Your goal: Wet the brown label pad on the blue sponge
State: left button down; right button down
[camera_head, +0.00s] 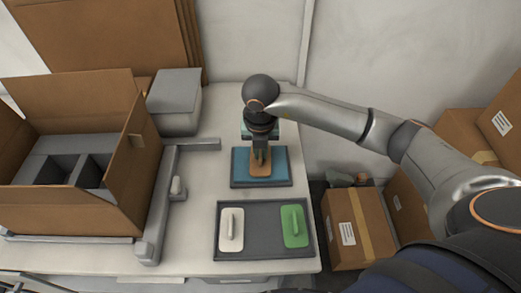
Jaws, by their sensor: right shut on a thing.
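The blue sponge (278,171) lies in a dark tray (261,184) near the back of the table. The brown label pad (260,171) is at the sponge, upright under my right gripper (260,156). My right gripper is shut on the pad's handle from above and partly hides it. The pad appears to touch the sponge's blue top, but I cannot tell the contact for sure. My left gripper is not in view.
A grey tray (264,218) at the front holds a white pad (231,229) and a green pad (294,226), with an empty middle. An open cardboard box (110,212) and a grey box (175,100) stand left. More cartons (350,225) sit right of the table.

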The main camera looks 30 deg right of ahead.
jog(key=shift+f+b, duration=0.5)
jog(key=shift+f, duration=0.05)
dwell(1.4)
jog(key=shift+r+p, duration=2.5)
jog(key=shift+r, duration=1.1)
